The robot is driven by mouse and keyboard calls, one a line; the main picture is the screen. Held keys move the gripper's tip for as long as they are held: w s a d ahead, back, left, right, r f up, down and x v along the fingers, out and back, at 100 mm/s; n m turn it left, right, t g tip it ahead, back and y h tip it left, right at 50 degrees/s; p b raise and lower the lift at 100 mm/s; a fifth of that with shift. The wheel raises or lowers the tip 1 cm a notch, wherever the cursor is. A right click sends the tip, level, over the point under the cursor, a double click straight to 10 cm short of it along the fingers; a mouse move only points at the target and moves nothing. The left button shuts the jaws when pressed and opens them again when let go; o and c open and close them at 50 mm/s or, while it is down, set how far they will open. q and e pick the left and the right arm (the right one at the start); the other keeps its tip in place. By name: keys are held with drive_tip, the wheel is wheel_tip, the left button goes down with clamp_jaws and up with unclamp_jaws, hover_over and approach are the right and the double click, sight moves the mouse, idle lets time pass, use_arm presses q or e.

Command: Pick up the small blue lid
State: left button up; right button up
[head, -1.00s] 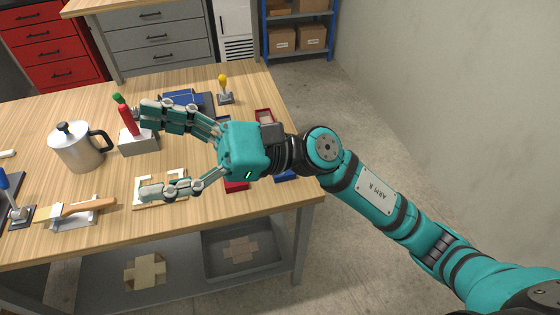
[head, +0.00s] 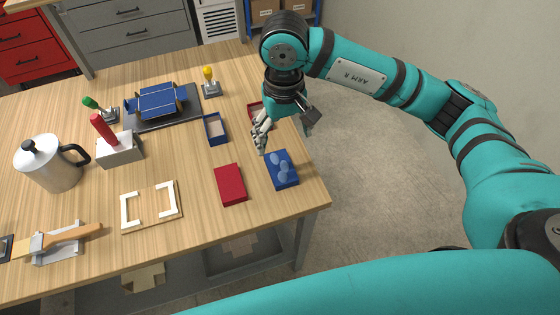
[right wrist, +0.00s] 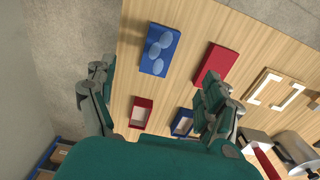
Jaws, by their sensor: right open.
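The small blue lid (head: 282,169), with light blue ovals on top, lies flat near the right edge of the wooden table. It also shows in the right wrist view (right wrist: 151,66), ahead of the spread fingers. My right gripper (head: 262,138) points down just behind the lid in the head view. My left gripper is not in view.
A red lid (head: 230,184) lies left of the blue one. An open blue box (head: 216,129) and an open red box (right wrist: 141,112) stand behind. A white-cornered board (head: 150,207), a metal pot (head: 50,165) and a blue fixture (head: 160,103) are further left.

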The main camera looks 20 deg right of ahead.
sight(281, 167)
drive_tip(key=f, duration=0.3)
drive_tip(key=f+p, duration=0.1)
drive_tip(key=f, duration=0.1)
drive_tip(key=shift+w+f, duration=0.2)
drive_tip(key=shift+f, duration=0.2)
wheel_tip(281, 167, down, 2)
drive_tip(key=shift+f+p, duration=0.1)
drive_tip(key=shift+p, duration=0.35)
drive_tip(key=shift+w+f, duration=0.1)
drive_tip(key=shift+f, duration=0.15)
drive_tip(key=f+p, duration=0.1)
drive_tip(key=f, duration=0.1)
drive_tip(key=f+p, duration=0.1)
drive_tip(key=shift+w+f, duration=0.35)
drive_tip(key=shift+w, duration=0.05)
drive_tip(key=shift+f, duration=0.5)
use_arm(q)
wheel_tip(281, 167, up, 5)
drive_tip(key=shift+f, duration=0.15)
use_arm(e)
drive_tip(key=c, duration=1.1)
